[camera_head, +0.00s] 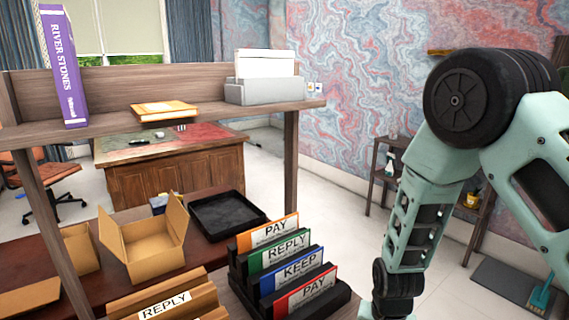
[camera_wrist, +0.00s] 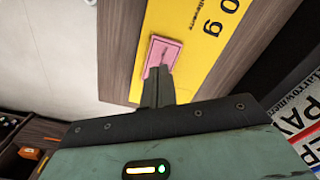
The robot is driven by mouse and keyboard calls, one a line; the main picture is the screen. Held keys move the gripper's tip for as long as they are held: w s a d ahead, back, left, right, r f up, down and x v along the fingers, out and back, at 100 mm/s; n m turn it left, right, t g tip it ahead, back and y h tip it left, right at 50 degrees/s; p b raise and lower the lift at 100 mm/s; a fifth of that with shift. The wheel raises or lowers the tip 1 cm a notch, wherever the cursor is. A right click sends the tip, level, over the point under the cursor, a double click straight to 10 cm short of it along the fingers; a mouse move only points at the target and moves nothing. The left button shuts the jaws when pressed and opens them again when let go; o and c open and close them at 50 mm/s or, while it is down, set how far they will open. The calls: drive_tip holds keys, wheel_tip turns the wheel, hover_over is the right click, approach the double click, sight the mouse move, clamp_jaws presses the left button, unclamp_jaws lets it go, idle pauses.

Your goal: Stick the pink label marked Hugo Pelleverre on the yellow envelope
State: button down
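The yellow envelope (camera_wrist: 205,62) shows in the wrist view as a yellow strip with black print, partly readable, lying on a brown wooden surface. The pink label (camera_wrist: 164,50) is a small rectangle over the yellow near its left side, at my fingertips. My gripper (camera_wrist: 159,74) has its dark fingers close together, apparently shut on the lower part of the label. I cannot tell whether the label touches the envelope. The name on the label is not readable. In the head view my arm runs down past the bottom edge, and the gripper, label and envelope are not identifiable.
A rack of PAY, REPLY and KEEP dividers (camera_head: 290,268) stands right of centre. An open cardboard box (camera_head: 142,240) and a black tray (camera_head: 222,214) sit left of it. The upper shelf (camera_head: 210,118) holds a purple book (camera_head: 64,65), an orange book (camera_head: 163,110) and a grey holder (camera_head: 262,92).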

drive_tip(key=shift+f+b, duration=0.6)
drive_tip(key=shift+f, duration=0.25)
idle(0.7)
drive_tip(key=shift+r, duration=0.15)
idle(0.4)
wheel_tip(320, 180, up, 7)
drive_tip(key=p, duration=0.6)
idle(0.3)
drive_tip(key=s+a+r+n+y, duration=0.1)
drive_tip(key=s+a+r+n, duration=0.25)
drive_tip(key=r, duration=0.45)
drive_tip(key=s+a+r+n+y, duration=0.1)
drive_tip(key=s+a+r+n, duration=0.3)
drive_tip(key=r, duration=0.3)
drive_tip(key=s+d+r+n+h, duration=0.1)
drive_tip(key=s+r+n, duration=0.4)
drive_tip(key=s+r, duration=0.3)
drive_tip(key=s, duration=0.4)
drive_tip(key=shift+s, duration=0.3)
